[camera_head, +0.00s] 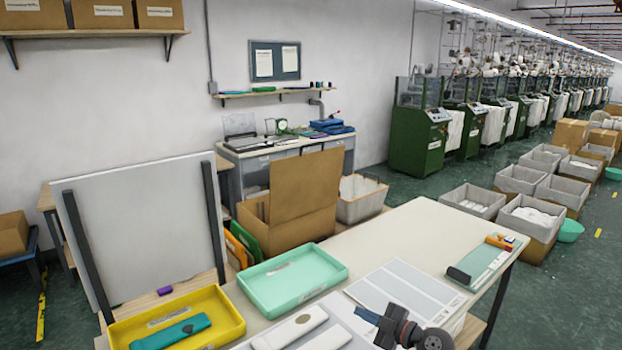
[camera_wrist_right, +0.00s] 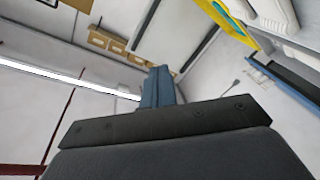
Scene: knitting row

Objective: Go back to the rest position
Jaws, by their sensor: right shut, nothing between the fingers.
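My right gripper (camera_head: 367,315) is at the bottom of the head view, above the near part of the cream table (camera_head: 425,222). Its blue fingers point left in that view and are closed together with nothing between them. The closed fingers (camera_wrist_right: 158,88) also show in the right wrist view, with wall, ceiling and shelf behind them. My left gripper is in neither view.
A yellow tray (camera_head: 232,316) with a teal tool, a mint tray (camera_head: 293,278) and a white tool (camera_head: 290,328) lie left of my right gripper. Pale sheets (camera_head: 408,288) lie beside it. A green board (camera_head: 480,262) lies at right. The table's far middle is clear.

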